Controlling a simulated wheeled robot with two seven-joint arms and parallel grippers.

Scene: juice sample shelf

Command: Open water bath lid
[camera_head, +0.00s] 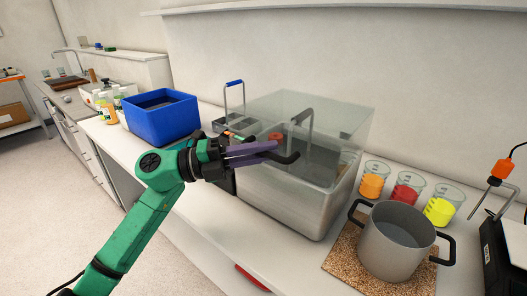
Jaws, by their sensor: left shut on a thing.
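The water bath (290,202) is a silver metal box standing on the white counter. A clear see-through lid (348,118) rises above its rim; how far it is tilted is hard to tell. My left gripper (272,151), with purple fingers, reaches in from the left to the front of the bath. It is shut on the dark curved lid handle (289,159). The fingers hide part of the handle and the near rim. My right gripper is not in view.
A blue bin (162,120) stands left of the bath. Beakers of orange (372,184), red (404,192) and yellow (440,210) liquid stand at right. A pot (398,250) sits on a cork mat (342,258) in front. A shelf (300,6) runs above.

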